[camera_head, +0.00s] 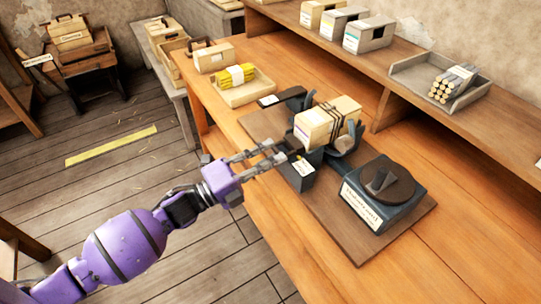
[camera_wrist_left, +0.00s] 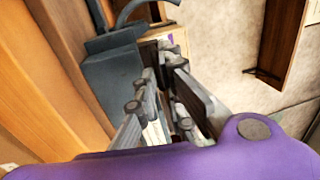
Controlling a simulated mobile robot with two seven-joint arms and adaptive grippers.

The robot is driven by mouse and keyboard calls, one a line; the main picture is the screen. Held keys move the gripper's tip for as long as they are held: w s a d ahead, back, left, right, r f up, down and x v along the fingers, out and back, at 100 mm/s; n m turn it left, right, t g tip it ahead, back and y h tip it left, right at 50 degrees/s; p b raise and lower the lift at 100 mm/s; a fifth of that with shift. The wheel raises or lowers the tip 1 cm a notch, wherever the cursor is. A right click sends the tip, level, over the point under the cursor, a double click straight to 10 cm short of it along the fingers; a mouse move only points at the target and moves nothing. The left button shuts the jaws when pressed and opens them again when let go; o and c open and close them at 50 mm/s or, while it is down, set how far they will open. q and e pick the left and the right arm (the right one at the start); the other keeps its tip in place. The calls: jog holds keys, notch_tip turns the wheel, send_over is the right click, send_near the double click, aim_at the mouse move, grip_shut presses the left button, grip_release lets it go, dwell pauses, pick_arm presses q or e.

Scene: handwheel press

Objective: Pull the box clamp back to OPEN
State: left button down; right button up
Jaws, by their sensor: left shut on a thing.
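The cream box (camera_head: 318,124), tied with dark string, sits in the dark metal box clamp (camera_head: 300,175) on a brown board. A dark part of the clamp, its handle, reaches toward my left gripper (camera_head: 279,153). My left gripper is at the front left of the box and is shut on this handle; the fingers hide most of it. In the left wrist view my fingers (camera_wrist_left: 168,62) point at the clamp's blue-grey body (camera_wrist_left: 115,70). The lettering on the clamp's label is too small to read. My right gripper is not in view.
A dark press base with a round plate (camera_head: 380,185) stands right of the clamp on the board (camera_head: 365,250). A tray with yellow bundles (camera_head: 245,90) is behind left. A raised shelf with boxes and a tray of rolls (camera_head: 440,90) runs along the back. The front bench is clear.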

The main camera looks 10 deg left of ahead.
pick_arm(q)
jog(key=shift+v, duration=0.95)
jog(key=shift+f, duration=0.1)
jog(key=c, duration=2)
grip_release()
jog(key=shift+s, duration=0.1)
jog(key=shift+o, duration=0.5)
jog(key=shift+a, duration=0.1)
jog(key=v, duration=1.2)
jog(key=shift+r, duration=0.25)
